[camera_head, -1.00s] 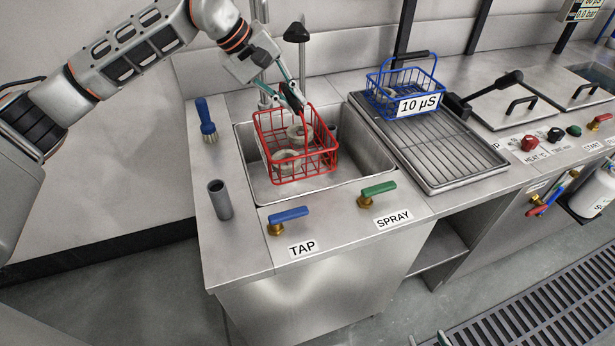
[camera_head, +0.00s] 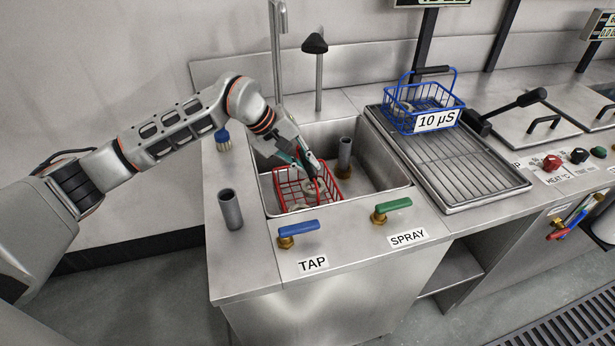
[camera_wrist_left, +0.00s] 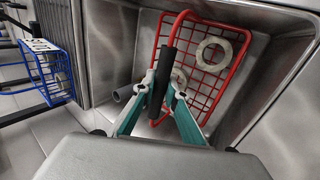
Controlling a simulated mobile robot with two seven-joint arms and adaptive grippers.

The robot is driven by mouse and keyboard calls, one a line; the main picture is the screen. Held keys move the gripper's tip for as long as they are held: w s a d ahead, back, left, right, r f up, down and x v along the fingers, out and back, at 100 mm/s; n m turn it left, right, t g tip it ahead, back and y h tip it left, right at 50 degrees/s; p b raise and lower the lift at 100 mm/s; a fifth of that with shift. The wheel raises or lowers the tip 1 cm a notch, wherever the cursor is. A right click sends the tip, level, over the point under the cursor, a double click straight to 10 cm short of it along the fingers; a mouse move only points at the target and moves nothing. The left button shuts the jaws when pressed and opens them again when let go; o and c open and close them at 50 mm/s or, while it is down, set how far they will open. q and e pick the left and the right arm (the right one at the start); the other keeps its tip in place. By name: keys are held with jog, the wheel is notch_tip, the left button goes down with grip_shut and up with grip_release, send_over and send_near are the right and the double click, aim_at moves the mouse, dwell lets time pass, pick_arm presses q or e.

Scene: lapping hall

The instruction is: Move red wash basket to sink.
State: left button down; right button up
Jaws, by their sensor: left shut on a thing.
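The red wash basket (camera_head: 290,196) is down inside the steel sink (camera_head: 385,181), in its left front part. It also shows in the left wrist view (camera_wrist_left: 226,72), with round grey rings (camera_wrist_left: 213,53) inside. My left gripper (camera_head: 315,168) reaches down into the sink and is shut on the basket's dark handle grip; the fingers (camera_wrist_left: 163,90) close around it in the left wrist view. Whether the basket rests on the sink floor I cannot tell. My right gripper is not in view.
A grey standpipe (camera_head: 346,158) stands in the sink, right of the basket. The blue TAP lever (camera_head: 298,228) and green SPRAY lever (camera_head: 392,206) sit on the front rim. A blue basket (camera_head: 422,104) stands on the drain rack (camera_head: 465,165) at right. A grey tube (camera_head: 230,209) and brush (camera_head: 222,138) are left.

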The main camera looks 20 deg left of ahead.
pick_arm(q)
notch_tip(320, 180, down, 4)
jog(key=shift+r, duration=0.1)
dwell(0.4)
jog(key=c, duration=2.4)
grip_release()
jog(key=shift+f+b, duration=0.3)
jog(key=shift+c, duration=0.2)
jog(key=o, duration=0.4)
jog(key=shift+r, duration=0.1)
